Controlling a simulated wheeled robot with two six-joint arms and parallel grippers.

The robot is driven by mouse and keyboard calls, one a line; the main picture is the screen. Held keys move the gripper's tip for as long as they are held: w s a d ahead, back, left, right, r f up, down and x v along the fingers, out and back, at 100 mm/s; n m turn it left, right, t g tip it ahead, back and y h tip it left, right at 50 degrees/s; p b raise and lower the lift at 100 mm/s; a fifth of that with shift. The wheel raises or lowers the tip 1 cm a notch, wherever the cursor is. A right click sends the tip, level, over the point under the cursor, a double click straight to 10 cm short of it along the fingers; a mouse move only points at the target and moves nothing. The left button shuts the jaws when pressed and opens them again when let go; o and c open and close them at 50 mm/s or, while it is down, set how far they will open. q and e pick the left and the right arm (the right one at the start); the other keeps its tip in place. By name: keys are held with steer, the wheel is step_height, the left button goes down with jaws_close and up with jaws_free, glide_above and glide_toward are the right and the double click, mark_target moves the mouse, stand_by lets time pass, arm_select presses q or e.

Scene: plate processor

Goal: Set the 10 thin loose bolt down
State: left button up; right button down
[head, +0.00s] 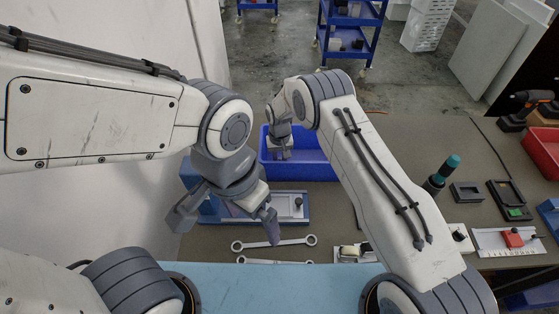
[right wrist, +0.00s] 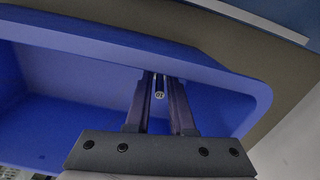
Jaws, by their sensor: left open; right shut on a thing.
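The bolt (right wrist: 160,95) is small and metallic, with a marked end facing the camera in the right wrist view. It is held between the fingers of my right gripper (right wrist: 160,108), which is shut on it. The right gripper also shows in the head view (head: 280,152), reaching over the blue bin (head: 318,172); the bolt cannot be made out there. In the right wrist view the bin (right wrist: 60,120) is around and below the fingers. I cannot tell whether the bolt touches the bin. My left gripper (head: 228,220) is open and empty, above the near left of the table.
Two wrenches (head: 275,243) lie below the left gripper. A grey-blue fixture (head: 290,207) stands in front of the bin. At right are a teal-topped tool (head: 448,167), small trays (head: 467,192), a red bin (head: 545,150) and a drill (head: 525,105). Free table lies right of the bin.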

steer(key=shift+f, duration=0.1)
steer(key=shift+f+b, duration=0.55)
steer(key=shift+b, duration=0.15)
steer(key=c, duration=0.8)
jaws_free()
steer(key=shift+r, duration=0.1)
steer(key=shift+o, duration=0.2)
